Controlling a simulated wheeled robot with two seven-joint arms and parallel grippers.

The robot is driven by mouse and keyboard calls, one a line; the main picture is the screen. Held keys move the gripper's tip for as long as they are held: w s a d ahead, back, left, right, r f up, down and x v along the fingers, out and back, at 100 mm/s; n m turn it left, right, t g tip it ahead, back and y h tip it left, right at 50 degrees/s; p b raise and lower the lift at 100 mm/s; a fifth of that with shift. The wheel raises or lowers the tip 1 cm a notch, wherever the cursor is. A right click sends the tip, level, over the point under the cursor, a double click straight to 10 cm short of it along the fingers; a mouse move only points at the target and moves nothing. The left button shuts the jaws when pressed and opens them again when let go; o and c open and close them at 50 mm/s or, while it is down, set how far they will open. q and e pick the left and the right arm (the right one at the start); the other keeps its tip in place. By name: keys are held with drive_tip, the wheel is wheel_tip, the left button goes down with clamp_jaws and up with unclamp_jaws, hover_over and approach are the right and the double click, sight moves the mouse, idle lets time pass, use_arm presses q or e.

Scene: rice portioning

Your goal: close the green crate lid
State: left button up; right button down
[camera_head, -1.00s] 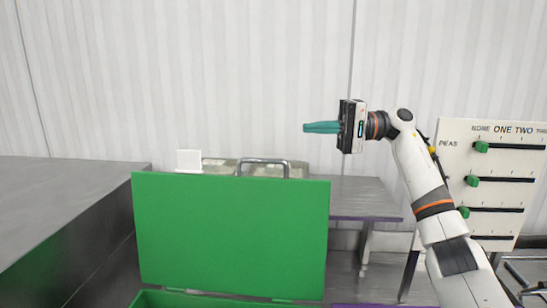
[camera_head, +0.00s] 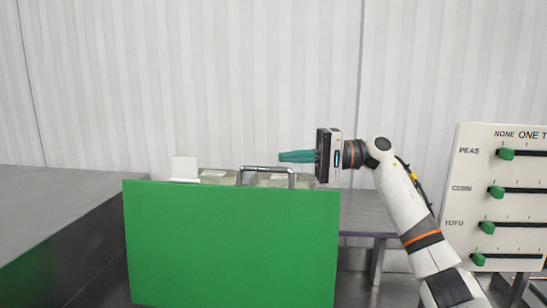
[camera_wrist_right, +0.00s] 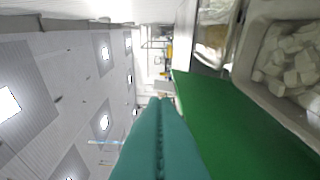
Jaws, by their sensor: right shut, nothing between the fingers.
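The green crate lid (camera_head: 232,245) stands upright, open, in the head view, and its flat face is toward me. It also shows in the right wrist view (camera_wrist_right: 230,125), beside the fingers. The crate's body is out of sight below the head view. My right gripper (camera_head: 283,156) is shut and empty, its teal fingers pointing left. In the head view it appears above the lid's top edge, right of centre; I cannot tell whether it is behind that edge. The teal fingers (camera_wrist_right: 160,140) fill the lower middle of the right wrist view. My left gripper is not in view.
A metal handle (camera_head: 266,170) and a pale container (camera_head: 216,176) show behind the lid. A white card (camera_head: 184,168) stands beside them. A panel with green sliders (camera_head: 495,200) is at the right. A dark counter (camera_head: 60,210) is at the left. A tub of white cubes (camera_wrist_right: 262,40) shows in the wrist view.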

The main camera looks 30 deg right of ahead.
drive_tip(key=a, duration=0.2)
drive_tip(key=s+a+p, duration=0.1)
drive_tip(key=a+p, duration=0.1)
drive_tip(key=a, duration=0.1)
drive_tip(key=shift+s+a+f, duration=0.15)
drive_tip(key=shift+s+a, duration=0.15)
drive_tip(key=shift+a, duration=0.05)
